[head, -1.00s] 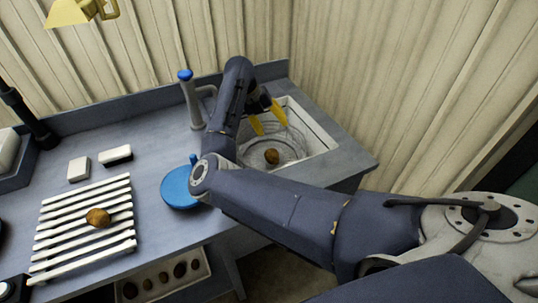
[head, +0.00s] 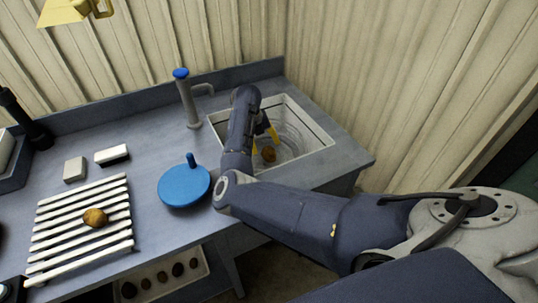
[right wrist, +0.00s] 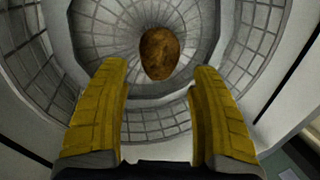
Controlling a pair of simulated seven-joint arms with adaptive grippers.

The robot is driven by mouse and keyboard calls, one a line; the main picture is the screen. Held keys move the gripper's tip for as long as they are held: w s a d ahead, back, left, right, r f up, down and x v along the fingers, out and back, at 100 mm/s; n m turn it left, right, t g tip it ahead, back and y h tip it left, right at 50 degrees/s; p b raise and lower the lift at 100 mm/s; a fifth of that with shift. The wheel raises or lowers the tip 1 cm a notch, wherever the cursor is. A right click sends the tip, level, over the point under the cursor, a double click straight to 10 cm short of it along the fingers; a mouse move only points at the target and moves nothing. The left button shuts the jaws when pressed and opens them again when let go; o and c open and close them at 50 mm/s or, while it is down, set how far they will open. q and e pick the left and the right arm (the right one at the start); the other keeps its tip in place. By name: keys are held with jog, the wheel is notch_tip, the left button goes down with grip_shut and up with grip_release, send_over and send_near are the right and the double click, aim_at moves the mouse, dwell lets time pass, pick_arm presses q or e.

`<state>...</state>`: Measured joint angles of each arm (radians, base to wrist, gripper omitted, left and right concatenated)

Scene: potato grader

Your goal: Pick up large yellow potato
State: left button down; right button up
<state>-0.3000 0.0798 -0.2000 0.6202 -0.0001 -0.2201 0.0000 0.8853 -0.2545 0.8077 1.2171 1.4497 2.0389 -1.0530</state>
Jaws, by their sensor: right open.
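A brown-yellow potato (head: 268,154) lies in a wire basket (head: 292,141) inside the sink at the back right. In the right wrist view the potato (right wrist: 160,53) sits just beyond the fingertips, roughly centred between them. My right gripper (head: 264,139) reaches down into the sink with its yellow fingers spread and empty; the fingers also show in the right wrist view (right wrist: 160,80). A second potato (head: 95,217) rests on the white slatted rack (head: 82,247) at the left. My left gripper is not in view.
The sink's pale rim (head: 318,128) surrounds the basket. A tap (head: 188,100) with a blue top stands left of the sink. A blue round lid (head: 184,187) lies on the counter near my right arm. A tray (head: 187,287) with several potatoes sits below the counter.

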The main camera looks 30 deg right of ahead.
aim_at(267, 150)
jog(key=shift+x, duration=3.4)
jog(key=shift+w, duration=0.1)
jog(key=shift+c, duration=0.4)
jog(key=c, duration=1)
